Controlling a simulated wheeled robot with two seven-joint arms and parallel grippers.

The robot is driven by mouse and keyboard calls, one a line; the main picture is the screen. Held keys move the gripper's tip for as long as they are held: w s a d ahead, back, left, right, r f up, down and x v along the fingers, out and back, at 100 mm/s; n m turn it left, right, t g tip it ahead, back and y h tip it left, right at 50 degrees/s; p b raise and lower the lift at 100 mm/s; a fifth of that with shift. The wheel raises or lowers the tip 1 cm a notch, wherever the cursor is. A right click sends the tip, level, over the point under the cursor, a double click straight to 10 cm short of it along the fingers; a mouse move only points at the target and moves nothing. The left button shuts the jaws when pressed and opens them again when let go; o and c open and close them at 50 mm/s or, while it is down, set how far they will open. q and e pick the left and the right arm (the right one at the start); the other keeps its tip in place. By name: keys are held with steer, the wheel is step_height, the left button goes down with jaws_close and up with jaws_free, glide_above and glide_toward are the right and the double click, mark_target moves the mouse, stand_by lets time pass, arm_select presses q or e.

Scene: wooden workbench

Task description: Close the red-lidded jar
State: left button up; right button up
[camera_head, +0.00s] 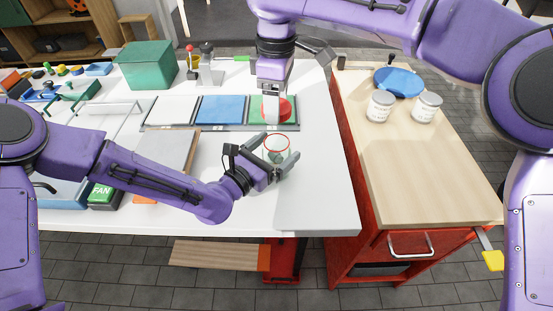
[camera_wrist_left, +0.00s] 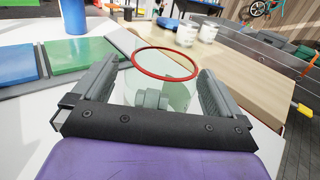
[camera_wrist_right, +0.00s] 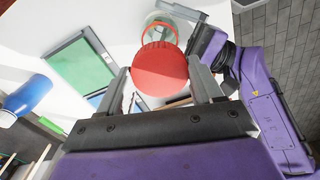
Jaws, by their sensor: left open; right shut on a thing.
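The clear glass jar (camera_head: 276,149) with a red ring at its mouth stands upright and uncovered on the white table; it also shows in the left wrist view (camera_wrist_left: 165,82). Its contents are unclear. My left gripper (camera_head: 272,158) is open, with its fingers on either side of the jar. My right gripper (camera_head: 275,119) is shut on the round red lid (camera_head: 284,107), held above the table over the green panel, behind the jar in the head view. In the right wrist view the lid (camera_wrist_right: 160,73) sits between the fingertips, apart from the jar's mouth (camera_wrist_right: 160,32).
A tray with white, blue and green panels (camera_head: 220,109) lies behind the jar. A green box (camera_head: 148,66) stands at the back left. The table right of the jar is clear.

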arm_select(q)
steer(key=shift+w+d, duration=0.3)
steer(key=c, duration=1.4)
arm_select(e)
glide_above(276, 130)
steer(key=s, duration=0.3)
steer(key=shift+w+f, duration=0.2)
steer(key=shift+f, duration=2.3)
steer(key=shift+d+f, duration=0.1)
steer(key=shift+f, duration=0.75)
steer(key=shift+f, duration=0.6)
